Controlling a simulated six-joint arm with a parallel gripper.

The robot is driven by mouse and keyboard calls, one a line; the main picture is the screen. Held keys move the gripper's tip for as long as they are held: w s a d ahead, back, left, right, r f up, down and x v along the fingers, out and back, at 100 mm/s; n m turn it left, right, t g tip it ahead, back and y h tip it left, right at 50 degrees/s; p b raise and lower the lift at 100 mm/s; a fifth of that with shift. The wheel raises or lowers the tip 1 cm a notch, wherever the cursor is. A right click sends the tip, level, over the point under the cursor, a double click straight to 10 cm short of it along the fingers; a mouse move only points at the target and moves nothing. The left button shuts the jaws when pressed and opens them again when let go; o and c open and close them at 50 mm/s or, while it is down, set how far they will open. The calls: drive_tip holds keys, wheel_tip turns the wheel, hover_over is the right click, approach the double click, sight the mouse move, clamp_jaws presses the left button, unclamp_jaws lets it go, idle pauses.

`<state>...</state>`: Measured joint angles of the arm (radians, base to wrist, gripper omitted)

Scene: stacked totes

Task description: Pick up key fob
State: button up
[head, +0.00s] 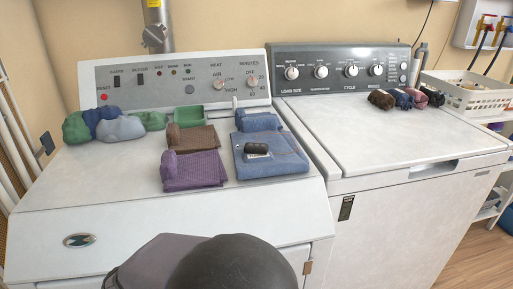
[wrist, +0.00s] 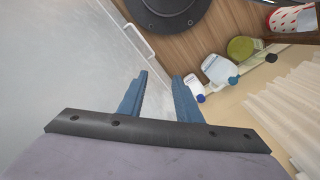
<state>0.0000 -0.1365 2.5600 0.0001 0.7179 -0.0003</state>
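The key fob (head: 257,148) is small and black. It lies on a folded blue cloth (head: 270,165) on top of the left white machine, near that machine's right side in the head view. A small pale patch shows at its lower edge. My gripper (wrist: 160,82) shows in the wrist view as two blue fingers held apart with nothing between them. The fingers are not visible in the head view, where only parts of my arm show at the bottom. The key fob is not in the wrist view.
Purple (head: 194,171) and brown (head: 194,138) folded cloths lie left of the blue one. Bundled green and blue-grey cloths (head: 119,128) sit farther left. Rolled dark cloths (head: 405,98) and a white basket (head: 470,98) are at right. Bottles (wrist: 217,68) show in the wrist view.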

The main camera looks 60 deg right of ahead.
drive_tip(key=o, duration=1)
